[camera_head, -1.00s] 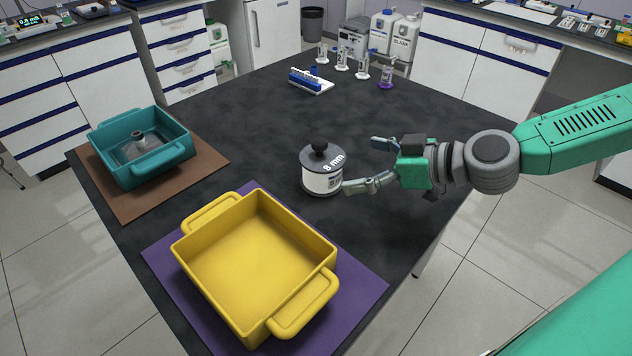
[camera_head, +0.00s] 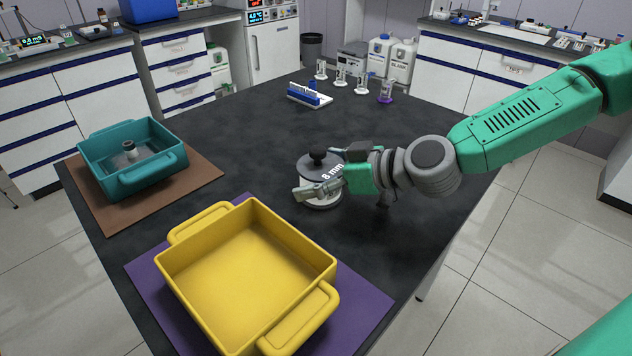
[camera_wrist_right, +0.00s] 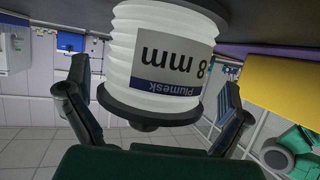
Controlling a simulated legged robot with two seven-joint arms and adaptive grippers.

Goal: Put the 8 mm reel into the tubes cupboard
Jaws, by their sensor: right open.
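The 8 mm reel (camera_head: 322,194), white with dark flanges and a black knob on top, stands upright on the dark table. In the right wrist view the reel (camera_wrist_right: 160,55) appears upside down, with its "8 mm" label facing the camera. My right gripper (camera_head: 318,173) is open, with one finger on each side of the reel. In the wrist view, its fingers (camera_wrist_right: 155,105) flank the reel; whether either touches is unclear. My left gripper is out of view. No cupboard is readably marked for tubes.
A yellow tray (camera_head: 180,232) on a purple mat and a teal tray (camera_head: 90,150) on a brown mat lie left. A blue rack (camera_head: 309,96) and several small stands are at the table's far end. White drawers (camera_head: 180,60) and a white cabinet (camera_head: 275,58) stand beyond.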

